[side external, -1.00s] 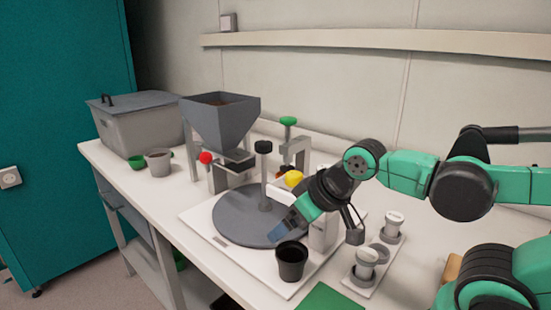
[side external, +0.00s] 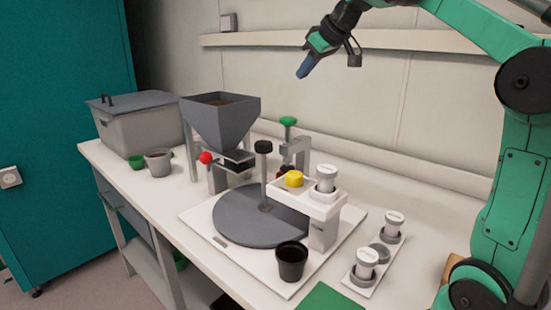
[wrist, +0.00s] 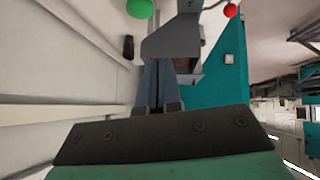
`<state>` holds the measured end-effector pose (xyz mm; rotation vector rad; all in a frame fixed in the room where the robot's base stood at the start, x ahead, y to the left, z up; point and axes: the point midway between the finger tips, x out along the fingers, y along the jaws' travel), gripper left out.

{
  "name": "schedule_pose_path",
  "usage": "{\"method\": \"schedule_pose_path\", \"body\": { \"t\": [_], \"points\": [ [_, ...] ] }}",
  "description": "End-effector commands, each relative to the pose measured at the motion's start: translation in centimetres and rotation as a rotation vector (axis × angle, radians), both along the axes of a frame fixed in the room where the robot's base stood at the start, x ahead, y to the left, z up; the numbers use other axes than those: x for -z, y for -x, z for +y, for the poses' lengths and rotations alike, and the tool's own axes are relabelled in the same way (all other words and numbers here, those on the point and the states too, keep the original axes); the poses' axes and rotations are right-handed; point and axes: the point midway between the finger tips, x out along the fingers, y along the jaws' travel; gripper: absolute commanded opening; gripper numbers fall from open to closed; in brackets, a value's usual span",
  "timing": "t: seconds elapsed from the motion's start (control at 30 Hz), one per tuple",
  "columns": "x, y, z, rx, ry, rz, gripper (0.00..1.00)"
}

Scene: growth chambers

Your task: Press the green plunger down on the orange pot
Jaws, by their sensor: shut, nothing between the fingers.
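The green plunger (side external: 288,121) is a round green knob on top of a grey press stand (side external: 299,152) behind the turntable. It stands raised above the stand. Its green knob also shows at the top of the wrist view (wrist: 139,8). A small dark reddish-brown patch shows under the press, mostly hidden; I cannot tell whether it is the orange pot. My gripper (side external: 303,72) is high in the air above the press, pointing down and left, touching nothing. Its blue-grey fingers (wrist: 158,85) are together and empty in the wrist view.
A grey turntable (side external: 235,225) with a black-knobbed post (side external: 263,147) fills the bench's middle. A hopper (side external: 222,120) and red knob (side external: 206,157) stand left. A yellow button (side external: 294,179) and white-capped vial (side external: 326,178) sit on a white stand. A black pot (side external: 291,262) is in front.

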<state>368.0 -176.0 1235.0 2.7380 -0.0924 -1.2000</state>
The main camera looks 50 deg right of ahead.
Motion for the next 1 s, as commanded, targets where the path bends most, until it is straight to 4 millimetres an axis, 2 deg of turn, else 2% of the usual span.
{"method": "schedule_pose_path", "body": {
  "t": [0.03,0.17,0.57,0.77,1.0],
  "points": [
    [-0.5,0.0,-0.9,0.005,0.009,-0.005,0.00],
    [-1.1,0.0,-1.8,0.003,0.021,-0.012,0.00],
    [-1.0,-0.2,-1.9,0.001,0.023,-0.012,0.00],
    [0.6,-1.7,-2.2,0.000,0.023,-0.011,0.00],
    [4.3,-5.3,-2.9,0.000,0.023,-0.011,0.00]
  ]
}}
